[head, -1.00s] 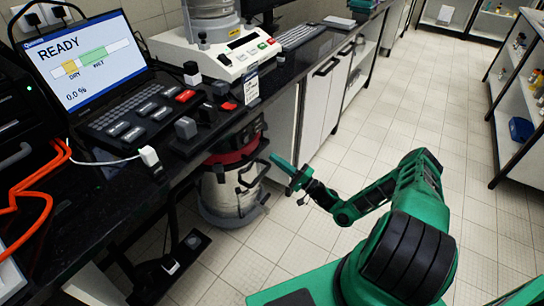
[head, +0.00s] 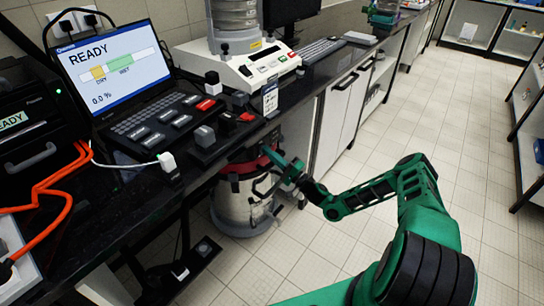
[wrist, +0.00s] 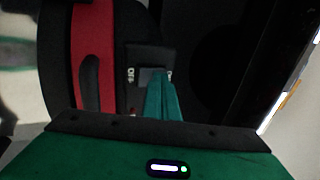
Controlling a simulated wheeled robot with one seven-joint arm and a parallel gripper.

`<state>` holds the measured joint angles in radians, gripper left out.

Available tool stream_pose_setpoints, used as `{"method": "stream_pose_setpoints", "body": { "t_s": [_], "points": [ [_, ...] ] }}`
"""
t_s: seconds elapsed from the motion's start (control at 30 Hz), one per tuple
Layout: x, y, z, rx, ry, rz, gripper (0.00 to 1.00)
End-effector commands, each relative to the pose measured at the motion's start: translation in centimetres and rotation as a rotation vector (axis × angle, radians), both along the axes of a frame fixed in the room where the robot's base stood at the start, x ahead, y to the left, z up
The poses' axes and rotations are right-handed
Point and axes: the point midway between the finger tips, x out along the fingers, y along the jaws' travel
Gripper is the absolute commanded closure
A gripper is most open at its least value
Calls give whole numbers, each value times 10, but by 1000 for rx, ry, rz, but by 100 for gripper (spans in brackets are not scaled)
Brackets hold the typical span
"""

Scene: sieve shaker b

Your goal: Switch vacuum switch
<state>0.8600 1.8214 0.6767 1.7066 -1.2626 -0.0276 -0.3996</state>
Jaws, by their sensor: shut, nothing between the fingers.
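The vacuum (head: 238,203) is a steel canister with a red band and a black head, on the floor under the bench edge. In the wrist view its black head and red band (wrist: 93,50) fill the left and middle. The vacuum switch (wrist: 151,75) is a small dark grey rocker on the black head, with white marks to its left. My gripper (head: 268,152) is shut and empty at the vacuum's head. In the wrist view the green fingertips (wrist: 160,82) overlap the switch's lower right part; I cannot tell whether they touch it.
The black bench (head: 225,152) overhangs the vacuum. It carries a laptop (head: 110,60) reading READY, a control panel (head: 165,120) and a white sieve shaker (head: 238,66). A white cabinet (head: 325,120) stands right of the vacuum. The tiled floor to the right is clear.

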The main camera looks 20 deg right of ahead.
Motion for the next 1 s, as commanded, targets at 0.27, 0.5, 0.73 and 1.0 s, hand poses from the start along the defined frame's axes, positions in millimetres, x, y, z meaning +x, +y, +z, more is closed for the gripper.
{"method": "stream_pose_setpoints", "body": {
  "t_s": [0.27,0.5,0.73,1.0],
  "points": [
    [1,0,1,-6,8,1,100],
    [2,2,1,-18,29,3,100],
    [-3,-2,0,-18,30,6,100],
    [-35,-22,-5,-17,31,17,100]
  ]
}}
